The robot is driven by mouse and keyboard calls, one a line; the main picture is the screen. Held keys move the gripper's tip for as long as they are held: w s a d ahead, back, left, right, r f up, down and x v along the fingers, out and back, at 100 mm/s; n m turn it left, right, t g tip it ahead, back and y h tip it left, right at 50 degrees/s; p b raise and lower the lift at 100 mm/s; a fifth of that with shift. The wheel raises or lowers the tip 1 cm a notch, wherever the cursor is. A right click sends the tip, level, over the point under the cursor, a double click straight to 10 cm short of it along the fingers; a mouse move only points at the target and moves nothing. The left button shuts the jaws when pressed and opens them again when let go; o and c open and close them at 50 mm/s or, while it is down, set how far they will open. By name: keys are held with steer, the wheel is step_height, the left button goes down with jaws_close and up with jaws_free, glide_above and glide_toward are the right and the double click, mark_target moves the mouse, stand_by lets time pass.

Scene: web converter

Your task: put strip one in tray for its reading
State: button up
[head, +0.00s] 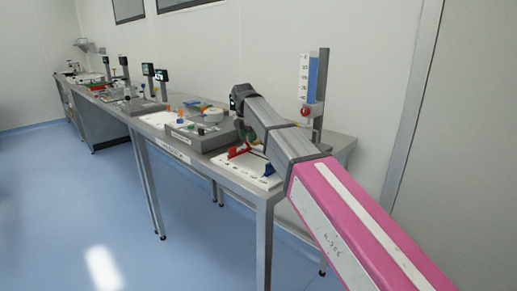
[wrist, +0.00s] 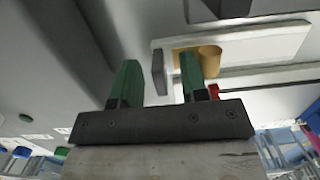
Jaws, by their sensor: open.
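My gripper (wrist: 159,62) shows in the wrist view as two green fingers, apart, with nothing clearly held between them. A tan piece (wrist: 209,54) lies right behind the right finger, on or against a white plate (wrist: 270,45); I cannot tell whether the finger touches it. I cannot make out which thing is strip one. A white board or tray (head: 233,173) with red and blue pieces lies at the bench's front edge; I cannot tell whether it is the reading tray.
An upright stand (head: 322,75) with a white marked scale and a red ball (head: 305,112) rises at the bench's right end. A grey unit (head: 198,137) with small coloured parts stands left of my arm. More benches run far left. The blue floor (head: 90,220) is clear.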

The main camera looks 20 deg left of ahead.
jaws_close()
